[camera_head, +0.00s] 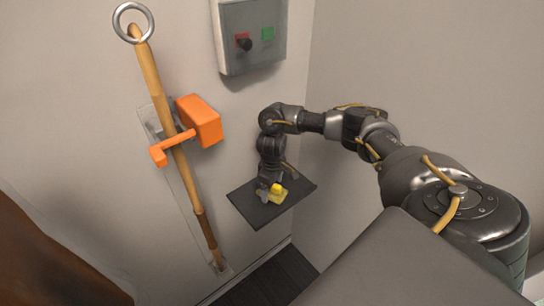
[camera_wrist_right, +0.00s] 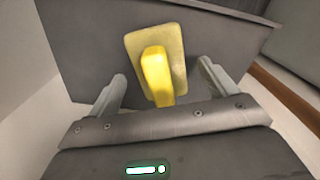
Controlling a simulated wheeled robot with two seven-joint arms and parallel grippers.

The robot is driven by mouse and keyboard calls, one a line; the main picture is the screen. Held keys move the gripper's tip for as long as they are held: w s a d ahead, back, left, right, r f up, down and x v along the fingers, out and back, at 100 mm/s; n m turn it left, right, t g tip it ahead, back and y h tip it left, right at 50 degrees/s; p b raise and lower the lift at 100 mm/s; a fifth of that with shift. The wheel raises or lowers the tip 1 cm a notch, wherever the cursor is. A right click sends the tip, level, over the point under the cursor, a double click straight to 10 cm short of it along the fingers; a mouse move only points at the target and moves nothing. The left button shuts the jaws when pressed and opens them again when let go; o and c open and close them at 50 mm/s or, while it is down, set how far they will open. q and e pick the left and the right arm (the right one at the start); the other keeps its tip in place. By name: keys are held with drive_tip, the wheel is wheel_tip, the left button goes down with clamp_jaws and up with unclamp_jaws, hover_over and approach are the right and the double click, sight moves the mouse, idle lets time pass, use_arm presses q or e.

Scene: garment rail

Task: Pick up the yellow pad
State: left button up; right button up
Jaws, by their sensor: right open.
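The yellow pad (camera_head: 276,195) lies on a dark grey shelf (camera_head: 301,187) in the head view. In the right wrist view the pad (camera_wrist_right: 134,52) is a pale yellow plate with a brighter yellow raised grip (camera_wrist_right: 156,76) on it. My right gripper (camera_head: 271,194) is at the pad, pointing down toward the shelf. In the right wrist view its two fingers stand apart (camera_wrist_right: 162,85), one on each side of the raised grip, with gaps visible between. My left gripper is not in view.
A wooden pole (camera_head: 153,75) with a metal ring and an orange bracket (camera_head: 200,121) is on the wall left of the shelf. A grey control box (camera_head: 252,38) with red and green buttons hangs above. A wall corner is right of the shelf.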

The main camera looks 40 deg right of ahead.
drive_tip(key=shift+f, duration=0.65)
drive_tip(key=shift+r, duration=0.1)
drive_tip(key=shift+c, duration=0.8)
drive_tip(key=c, duration=0.9)
